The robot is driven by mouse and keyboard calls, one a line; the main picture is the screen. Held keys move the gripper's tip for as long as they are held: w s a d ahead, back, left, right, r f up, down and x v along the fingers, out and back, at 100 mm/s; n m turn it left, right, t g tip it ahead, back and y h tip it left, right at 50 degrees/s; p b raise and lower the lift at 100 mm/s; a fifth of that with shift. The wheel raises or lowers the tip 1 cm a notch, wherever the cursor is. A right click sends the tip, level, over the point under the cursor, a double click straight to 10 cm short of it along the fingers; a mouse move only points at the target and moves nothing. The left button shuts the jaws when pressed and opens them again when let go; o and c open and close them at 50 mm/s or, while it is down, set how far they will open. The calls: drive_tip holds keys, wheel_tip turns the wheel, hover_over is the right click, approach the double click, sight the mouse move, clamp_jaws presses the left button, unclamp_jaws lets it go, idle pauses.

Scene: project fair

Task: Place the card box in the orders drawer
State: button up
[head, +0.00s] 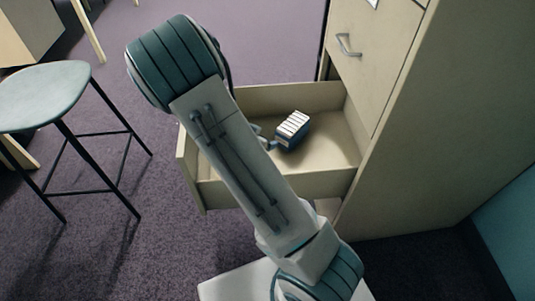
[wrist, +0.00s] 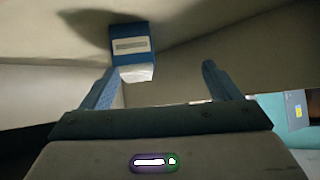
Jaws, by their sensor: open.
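The card box (head: 293,130) is small and blue with a white, dark-striped top. It is inside the open drawer (head: 240,97) of the beige cabinet, tilted in the picture. In the wrist view the blue card box (wrist: 132,40) with its pale label is just beyond my left fingertip, not between the fingers. My gripper (wrist: 160,77) is open with nothing between its fingers. In the head view my arm crosses over the drawer and hides most of the gripper and part of the drawer's interior. I cannot read any drawer label.
The cabinet (head: 440,110) rises at the right, with a closed drawer front (head: 365,60) and handle above the open one. A stool (head: 45,95) with a pale green seat stands at the left. Carpet floor is clear between stool and drawer.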

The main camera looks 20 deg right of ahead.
drive_tip(key=s+a+r+n+g+y, duration=0.1)
drive_tip(key=s+a+r+n+y, duration=0.4)
drive_tip(key=a+r+y, duration=0.5)
drive_tip(key=s+d+r+n+g+h, duration=0.1)
drive_tip(key=s+r+n+g, duration=0.1)
drive_tip(key=s, duration=0.7)
drive_tip(key=s+d+r+n+g+h, duration=0.1)
drive_tip(key=s+r+n, duration=0.3)
drive_tip(key=s, duration=0.5)
wheel_tip(320, 180, up, 2)
drive_tip(key=shift+s+d+g, duration=0.15)
drive_tip(key=shift+d+g, duration=0.1)
drive_tip(key=shift+g, duration=0.45)
